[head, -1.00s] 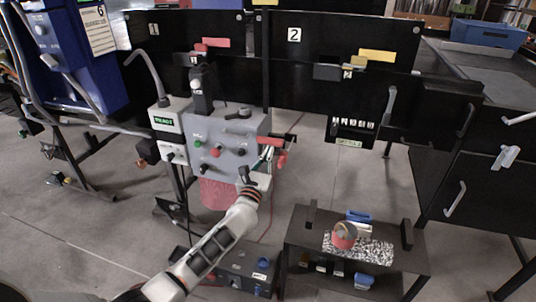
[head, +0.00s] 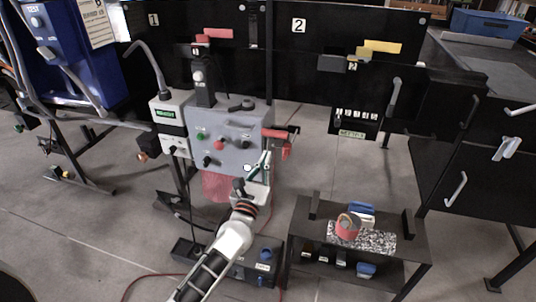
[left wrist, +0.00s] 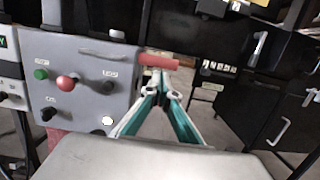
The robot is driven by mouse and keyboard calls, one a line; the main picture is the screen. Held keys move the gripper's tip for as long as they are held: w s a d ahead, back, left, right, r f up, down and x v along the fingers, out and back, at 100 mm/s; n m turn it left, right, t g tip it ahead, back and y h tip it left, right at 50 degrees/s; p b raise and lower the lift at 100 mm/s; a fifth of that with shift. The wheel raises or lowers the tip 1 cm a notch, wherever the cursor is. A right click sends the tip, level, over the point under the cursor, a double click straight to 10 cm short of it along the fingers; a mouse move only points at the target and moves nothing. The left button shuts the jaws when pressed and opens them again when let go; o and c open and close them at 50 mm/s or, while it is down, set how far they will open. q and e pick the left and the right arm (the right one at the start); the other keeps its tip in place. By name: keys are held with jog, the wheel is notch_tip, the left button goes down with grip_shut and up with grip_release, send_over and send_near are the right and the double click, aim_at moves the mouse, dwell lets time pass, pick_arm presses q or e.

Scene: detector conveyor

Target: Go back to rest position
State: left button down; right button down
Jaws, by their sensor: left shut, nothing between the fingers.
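My left gripper (head: 262,163) is in front of the lower right part of the grey control box (head: 234,152) in the head view. In the left wrist view its green-sided fingers (left wrist: 160,86) come together at the tips, with nothing held between them. The tips appear just below a red handle (left wrist: 158,61), which also shows on the right side of the box in the head view (head: 275,133). I cannot tell whether they touch it. My right gripper is in neither current view.
A low black table (head: 305,221) with a red cup-like item (head: 347,227) on a speckled pad stands at the lower right. Black panels numbered 1 (head: 154,20) and 2 (head: 299,25) are behind. Grey floor (head: 100,235) is open at the left.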

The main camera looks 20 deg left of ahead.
pick_arm(q)
jog(key=shift+s, duration=0.25)
dwell(0.3)
jog(key=s+a+f+n+g+h, duration=0.1)
jog(key=s+f+n+g, duration=0.3)
jog(key=s+f+n, duration=0.8)
jog(key=s+a+f+n+g+h, duration=0.1)
jog(key=s+f+n+g, duration=0.4)
jog(key=s+f+n, duration=0.8)
jog(key=s+n, duration=0.7)
jog(key=shift+s+a+f, duration=0.15)
jog(key=shift+s+f, duration=0.05)
jog(key=shift+s, duration=0.05)
